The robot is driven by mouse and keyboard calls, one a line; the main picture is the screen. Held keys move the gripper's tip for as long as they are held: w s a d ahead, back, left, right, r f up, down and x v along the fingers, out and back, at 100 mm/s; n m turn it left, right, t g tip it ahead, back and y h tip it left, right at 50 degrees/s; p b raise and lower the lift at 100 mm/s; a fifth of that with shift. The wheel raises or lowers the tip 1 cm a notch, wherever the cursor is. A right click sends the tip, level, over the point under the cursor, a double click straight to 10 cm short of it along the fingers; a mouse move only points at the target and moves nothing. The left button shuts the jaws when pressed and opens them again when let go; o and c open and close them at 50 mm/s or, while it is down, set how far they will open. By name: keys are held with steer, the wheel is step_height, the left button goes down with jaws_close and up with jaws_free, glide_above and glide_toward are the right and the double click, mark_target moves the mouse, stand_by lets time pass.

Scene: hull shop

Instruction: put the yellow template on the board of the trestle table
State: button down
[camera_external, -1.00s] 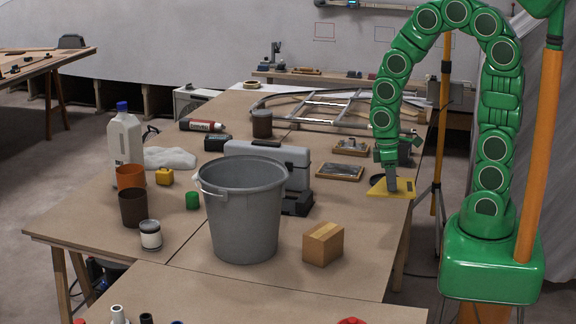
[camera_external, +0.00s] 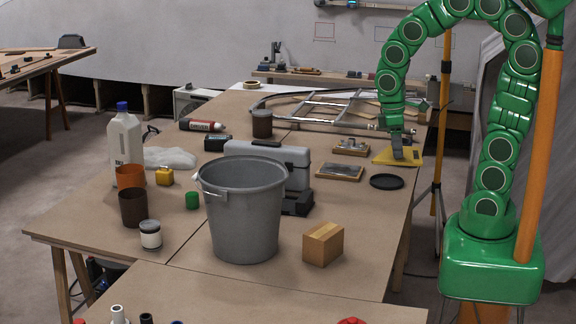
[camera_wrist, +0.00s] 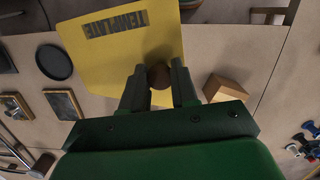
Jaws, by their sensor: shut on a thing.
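The yellow template (camera_external: 399,156) is a flat plate held near the right edge of the long brown table (camera_external: 355,220). In the wrist view the template (camera_wrist: 112,50) carries a dark stencilled label and a round brown knob (camera_wrist: 160,78). My gripper (camera_external: 404,152) is shut on that knob, and its two fingers (camera_wrist: 160,88) stand on either side of it. The template seems to be off the table top. Another table on trestle legs (camera_external: 48,62) stands at the far left with wooden pieces on it.
A black disc (camera_external: 386,181) lies just in front of the template. Framed plates (camera_external: 340,172), a grey bucket (camera_external: 243,215), a toolbox (camera_external: 275,158) and a wooden block (camera_external: 323,244) stand nearby. A metal frame (camera_external: 330,107) lies behind. An orange tripod pole (camera_external: 440,150) rises beside the table.

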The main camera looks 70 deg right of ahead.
step_height(320, 180, up, 8)
steer(key=shift+w+r, duration=0.1)
steer(key=shift+r, duration=0.1)
steer(key=w+a+r+n, duration=0.1)
steer(key=w+a+n, duration=0.5)
steer(key=w+a, duration=0.65)
steer(key=w+a+f+n+t+h, duration=0.15)
steer(key=a+n, duration=0.85)
steer(key=a, duration=2.2)
step_height(320, 180, down, 18)
steer(key=r, duration=0.1)
steer(key=w+a+f, duration=0.2)
steer(key=w+f, duration=0.1)
steer(key=w+a+f, duration=0.6)
steer(key=shift+w, duration=0.25)
steer(key=shift+w+a+f, duration=0.15)
steer(key=shift+w+f, duration=0.1)
steer(key=shift+f, duration=0.2)
steer(key=shift+w+a+f, duration=0.1)
steer(key=shift+w+f, duration=0.1)
steer(key=shift+f, duration=1.65)
steer(key=shift+f, duration=0.1)
